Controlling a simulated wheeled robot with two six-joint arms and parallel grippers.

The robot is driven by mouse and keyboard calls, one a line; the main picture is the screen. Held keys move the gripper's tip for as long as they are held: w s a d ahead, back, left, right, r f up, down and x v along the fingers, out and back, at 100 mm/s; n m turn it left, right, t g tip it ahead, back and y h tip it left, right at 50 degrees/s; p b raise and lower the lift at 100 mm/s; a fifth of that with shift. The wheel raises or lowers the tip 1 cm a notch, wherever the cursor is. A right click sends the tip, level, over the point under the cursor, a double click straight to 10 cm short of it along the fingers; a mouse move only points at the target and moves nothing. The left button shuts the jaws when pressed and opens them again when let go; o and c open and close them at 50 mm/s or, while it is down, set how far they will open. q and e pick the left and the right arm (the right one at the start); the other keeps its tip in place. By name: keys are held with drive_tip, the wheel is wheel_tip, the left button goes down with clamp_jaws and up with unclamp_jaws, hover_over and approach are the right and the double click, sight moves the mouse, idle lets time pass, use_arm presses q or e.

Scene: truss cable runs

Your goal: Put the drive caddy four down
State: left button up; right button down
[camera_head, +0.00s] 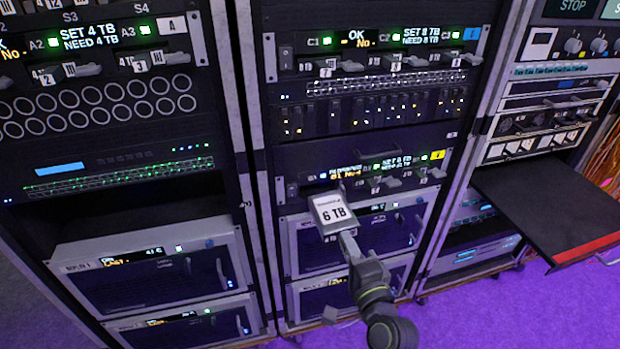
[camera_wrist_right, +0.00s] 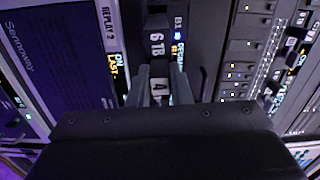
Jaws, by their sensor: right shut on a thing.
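In the right wrist view a white tag reading "4" (camera_wrist_right: 159,88) shows between the fingers. My right gripper (camera_head: 350,243) is shut on the caddy's front handle, and it also shows in the right wrist view (camera_wrist_right: 160,82). The caddy's far end is by a dark bay opening; I cannot tell whether it is inside it. My left gripper is not in view.
The B unit (camera_head: 405,172) has other caddy handles to the right of the held caddy. The C unit (camera_head: 395,65) is above. Replay units with handles (camera_head: 345,240) sit just below.

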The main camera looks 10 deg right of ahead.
sight(332, 224)
drive_tip(key=shift+s+a+f+m, duration=0.15)
drive_tip(key=shift+a+m, duration=0.35)
drive_tip(key=shift+m, duration=0.1)
drive_tip(key=shift+w+p, duration=0.5)
drive_tip(key=shift+w, duration=0.1)
drive_tip(key=w, duration=0.1)
drive_tip(key=w+p, duration=0.1)
drive_tip(key=w, duration=0.1)
drive_tip(key=w+p, duration=0.1)
drive_tip(key=shift+w+a+r, duration=0.15)
drive_tip(key=shift+a+r, duration=0.05)
drive_tip(key=shift+r, duration=0.05)
drive_tip(key=shift+w+p, duration=0.5)
drive_tip(key=shift+w, duration=0.15)
drive_tip(key=shift+w+f, duration=0.25)
drive_tip(key=shift+w, duration=0.05)
